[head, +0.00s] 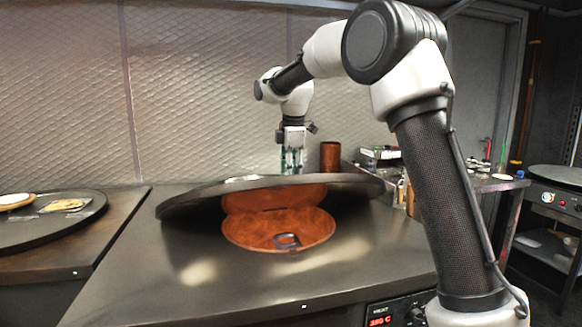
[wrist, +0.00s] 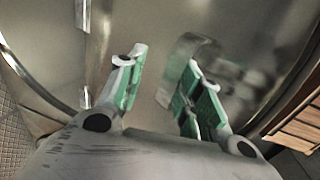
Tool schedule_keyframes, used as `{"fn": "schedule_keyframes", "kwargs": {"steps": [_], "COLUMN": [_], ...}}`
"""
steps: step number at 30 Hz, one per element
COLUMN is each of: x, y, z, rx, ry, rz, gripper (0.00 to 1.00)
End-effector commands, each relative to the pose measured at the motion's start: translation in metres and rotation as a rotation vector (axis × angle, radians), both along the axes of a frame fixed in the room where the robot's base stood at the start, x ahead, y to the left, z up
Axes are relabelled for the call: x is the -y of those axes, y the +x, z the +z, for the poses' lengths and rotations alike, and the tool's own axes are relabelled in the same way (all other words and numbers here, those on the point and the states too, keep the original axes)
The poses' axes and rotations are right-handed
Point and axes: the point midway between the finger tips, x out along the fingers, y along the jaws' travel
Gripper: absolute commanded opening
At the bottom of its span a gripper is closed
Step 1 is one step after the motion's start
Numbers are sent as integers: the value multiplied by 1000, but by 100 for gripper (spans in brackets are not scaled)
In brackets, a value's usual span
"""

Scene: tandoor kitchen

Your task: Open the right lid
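A large dark round lid (head: 190,200) sits tilted over the tandoor in the head view, its near side raised off the counter. Below it the copper-orange oven mouth (head: 240,232) shows, with a small dark object (head: 286,240) inside. My gripper (head: 291,166) points down just behind and above the lid's top. In the wrist view my gripper (wrist: 158,85) has its green-padded fingers apart. A blurred, curved metal piece (wrist: 178,68), perhaps a handle, lies beside the right finger; I cannot tell whether they touch. The lid's rear edge is hidden in the head view.
A dark round plate (head: 40,232) with flatbreads lies on the left counter. A copper cup (head: 330,157) stands behind the lid. Another dark round top (head: 556,176) is at far right. A control panel (head: 395,316) is at the front; the front counter (head: 200,300) is clear.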

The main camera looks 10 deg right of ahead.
Motion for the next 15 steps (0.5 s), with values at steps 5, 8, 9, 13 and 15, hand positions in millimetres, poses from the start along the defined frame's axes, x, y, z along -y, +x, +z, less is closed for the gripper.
{"fn": "schedule_keyframes", "kwargs": {"steps": [5, 8, 9, 13, 15], "x": [0, 0, 0, 0, 0], "y": [5, 8, 9, 12, 14], "z": [12, 19, 21, 30, 36], "rx": [5, 6, 5, 3, 4], "ry": [1, 1, 0, 0, 1], "rz": [0, 0, 0, 0, 0], "gripper": [32, 32, 32, 32, 32]}}
